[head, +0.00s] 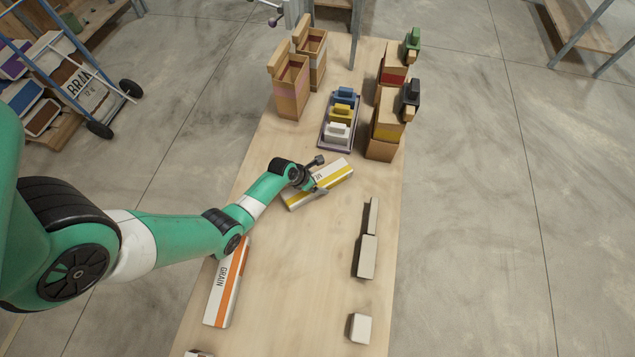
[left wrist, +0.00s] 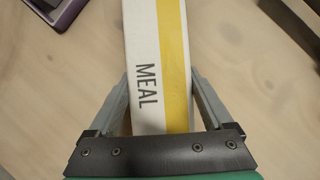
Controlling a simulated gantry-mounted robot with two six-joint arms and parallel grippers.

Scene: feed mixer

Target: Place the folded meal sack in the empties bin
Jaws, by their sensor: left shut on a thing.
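The folded meal sack (head: 333,173) is a flat white pack with a yellow stripe, lying slantwise at or just above the middle of the table. My left gripper (head: 315,178) is shut on it across its width. In the left wrist view, the sack (left wrist: 157,45) runs between the two fingers of the gripper (left wrist: 158,92), with MEAL readable near the palm. I cannot tell whether the sack touches the table. Open tan bins (head: 291,88) stand at the back left of the table; no label shows which is the empties bin. My right gripper is not seen.
A GRAIN sack (head: 226,285) with an orange stripe lies at the front left. A purple tray (head: 324,136) holds blue, yellow and white items. Boxes (head: 382,136) with scoops stand at the back right. Pale blocks (head: 367,255) lie along the right edge.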

